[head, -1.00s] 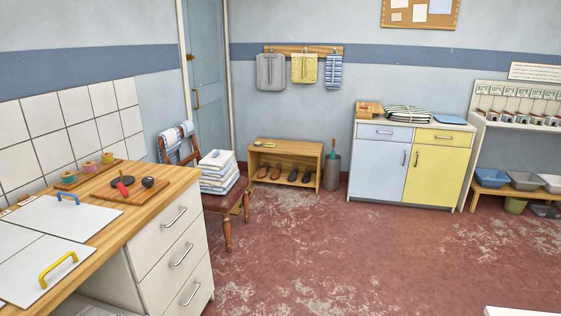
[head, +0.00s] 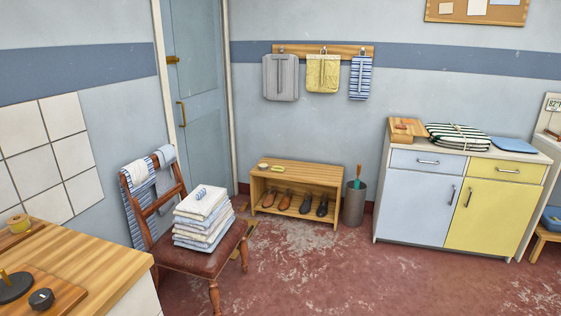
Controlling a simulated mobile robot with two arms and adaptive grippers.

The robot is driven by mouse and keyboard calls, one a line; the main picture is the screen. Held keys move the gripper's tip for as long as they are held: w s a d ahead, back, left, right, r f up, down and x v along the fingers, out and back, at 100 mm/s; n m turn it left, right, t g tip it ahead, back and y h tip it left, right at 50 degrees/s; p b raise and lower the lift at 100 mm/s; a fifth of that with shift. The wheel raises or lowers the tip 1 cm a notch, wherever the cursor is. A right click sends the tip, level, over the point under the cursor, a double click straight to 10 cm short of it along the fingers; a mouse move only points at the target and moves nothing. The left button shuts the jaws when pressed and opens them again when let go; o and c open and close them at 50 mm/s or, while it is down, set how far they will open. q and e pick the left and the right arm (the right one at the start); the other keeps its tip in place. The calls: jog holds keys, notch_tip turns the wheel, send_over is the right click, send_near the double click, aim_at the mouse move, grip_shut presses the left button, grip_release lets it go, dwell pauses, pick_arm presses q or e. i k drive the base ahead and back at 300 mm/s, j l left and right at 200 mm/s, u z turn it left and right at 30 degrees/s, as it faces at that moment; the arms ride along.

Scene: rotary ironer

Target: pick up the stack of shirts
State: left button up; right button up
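A stack of folded shirts (head: 203,219), white and pale blue with some stripes, sits on the seat of a wooden chair (head: 216,257) left of centre in the head view. The stack is upright, with a small striped piece on top. A striped cloth and a grey cloth (head: 165,169) hang over the chair's back, behind and left of the stack. Neither of my grippers shows in the view.
A wooden counter (head: 91,254) with a board and dark round items fills the lower left. Behind the chair stand a shoe bench (head: 301,175) and a grey bin (head: 355,205). A blue and yellow cabinet (head: 425,200) holds a tied striped bundle (head: 458,137). Red floor (head: 340,270) lies open right of the chair.

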aim_at(202, 219)
jog(key=i, duration=1.8)
jog(key=i+u, duration=0.85)
jog(key=i+l+u, duration=0.15)
jog(key=u, duration=0.3)
jog(key=i, duration=0.1)
